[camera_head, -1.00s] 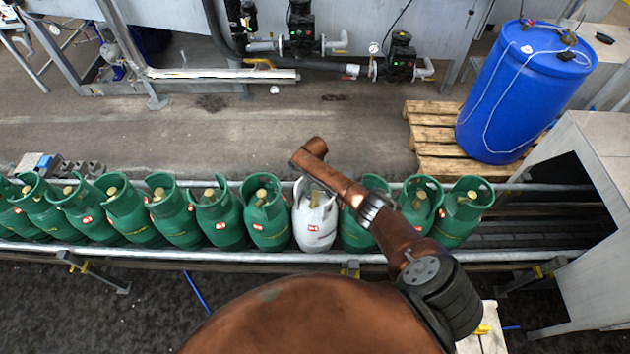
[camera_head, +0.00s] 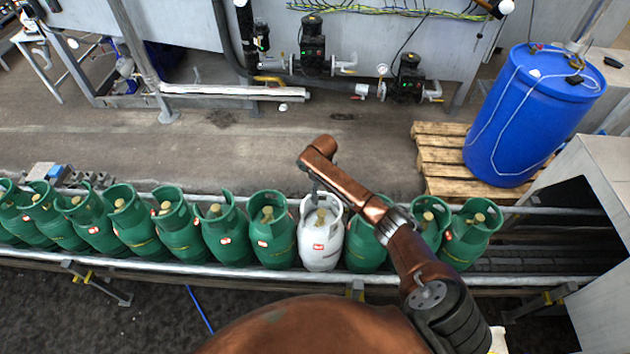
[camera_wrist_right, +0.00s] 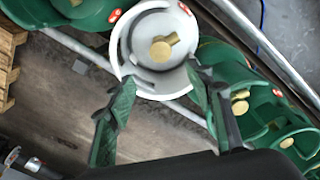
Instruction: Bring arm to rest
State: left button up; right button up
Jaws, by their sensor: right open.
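The white cylinder (camera_head: 321,243) stands upright in the row of green cylinders on the conveyor. My right arm reaches over the row, and my right gripper (camera_head: 316,190) points down at the white cylinder's top, partly hidden by the arm. In the right wrist view the right gripper (camera_wrist_right: 160,76) has its two green-padded fingers spread apart with nothing between them. The white cylinder (camera_wrist_right: 152,82) with its brass valve lies just beyond the fingertips; I cannot tell whether they touch its collar. My left gripper is not in view.
Green cylinders (camera_head: 177,229) stand on both sides of the white one, between the conveyor rails (camera_head: 120,272). A blue drum (camera_head: 532,115) stands on a wooden pallet (camera_head: 440,150) at the back right. The floor behind the conveyor (camera_head: 250,145) is clear.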

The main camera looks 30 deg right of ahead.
jog(key=s+a+f+t+y, duration=0.1)
jog(key=s+a+f, duration=0.3)
jog(key=s, duration=0.6)
jog(key=s+a+f+t, duration=0.1)
jog(key=s+a+f, duration=0.35)
jog(key=s, duration=0.55)
jog(key=s+d+r+m+t+h, duration=0.1)
jog(key=s+d+r+m, duration=0.15)
jog(key=s+r, duration=0.45)
jog(key=s+d+r+m+t+h, duration=0.1)
jog(key=s+d+r, duration=0.2)
jog(key=s, duration=0.8)
notch_tip(320, 180, down, 36)
jog(key=s+a+g+b, duration=0.1)
jog(key=a+g+b, duration=0.1)
jog(key=b, duration=0.4)
jog(key=s+f+n+g+b, duration=0.1)
jog(key=s+f+b, duration=0.4)
jog(key=s+f, duration=1.4)
notch_tip(320, 180, down, 4)
jog(key=shift+s+d+r+y, duration=0.2)
jog(key=shift+s+d+y, duration=0.05)
jog(key=shift+s+y, duration=0.15)
